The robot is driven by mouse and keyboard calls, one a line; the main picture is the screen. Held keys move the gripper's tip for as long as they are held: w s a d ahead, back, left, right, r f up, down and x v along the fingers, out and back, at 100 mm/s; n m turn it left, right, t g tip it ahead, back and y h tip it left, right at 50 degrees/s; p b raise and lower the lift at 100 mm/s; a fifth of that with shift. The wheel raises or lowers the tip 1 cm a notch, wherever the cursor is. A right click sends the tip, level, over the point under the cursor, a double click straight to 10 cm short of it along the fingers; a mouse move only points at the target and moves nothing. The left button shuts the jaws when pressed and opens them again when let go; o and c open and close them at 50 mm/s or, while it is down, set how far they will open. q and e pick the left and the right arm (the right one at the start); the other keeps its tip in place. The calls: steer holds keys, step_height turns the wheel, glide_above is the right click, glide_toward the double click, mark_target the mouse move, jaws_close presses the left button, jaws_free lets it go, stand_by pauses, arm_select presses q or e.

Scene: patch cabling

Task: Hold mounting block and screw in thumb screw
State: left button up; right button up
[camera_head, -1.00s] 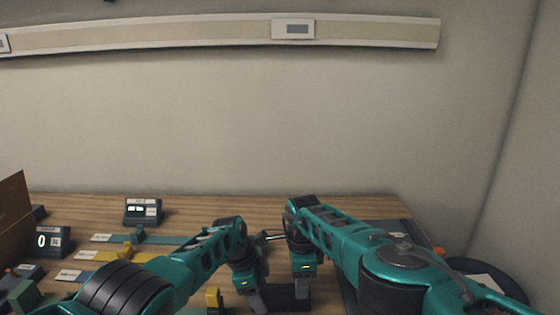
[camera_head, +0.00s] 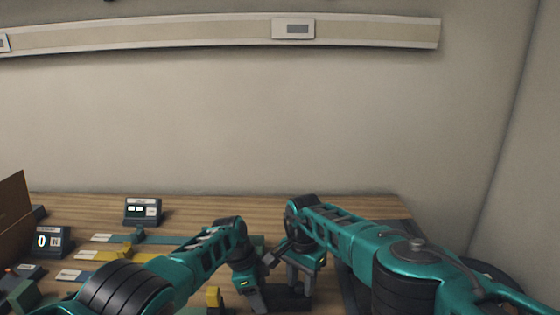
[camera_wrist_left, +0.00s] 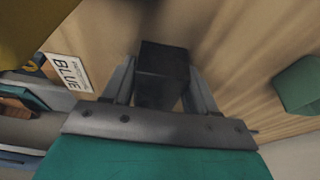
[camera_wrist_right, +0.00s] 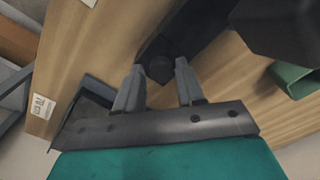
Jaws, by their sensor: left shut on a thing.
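The dark mounting block (camera_head: 286,298) is low in the middle of the head view, above or at the table; I cannot tell which. My left gripper (camera_head: 264,282) is shut on it, and the left wrist view shows the black block (camera_wrist_left: 162,72) between the two fingers. My right gripper (camera_head: 300,290) is just to the right, pointing down. In the right wrist view its fingers (camera_wrist_right: 158,88) stand apart on either side of a dark round knob, which looks like the thumb screw (camera_wrist_right: 160,67), at the end of the block (camera_wrist_right: 188,32). The screw's thread is hidden.
Coloured strips, a yellow one (camera_head: 100,256) among them, and small labelled stands (camera_head: 143,211) lie on the table's left. A brown box (camera_head: 12,215) stands at the left edge. A dark tray (camera_head: 352,290) is right of the grippers.

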steer(key=n, duration=0.9)
steer(key=shift+c, duration=0.4)
steer(key=shift+d, duration=0.15)
steer(key=c, duration=0.6)
arm_select(q)
steer(key=shift+a, duration=0.1)
arm_select(e)
steer(key=m, duration=0.5)
jaws_close()
steer(key=shift+d+m, duration=0.1)
steer(key=shift+m, duration=0.2)
arm_select(q)
steer(key=shift+a, duration=0.1)
arm_select(e)
steer(key=m, duration=0.4)
steer(key=shift+m, duration=0.3)
arm_select(q)
steer(key=shift+w, duration=0.1)
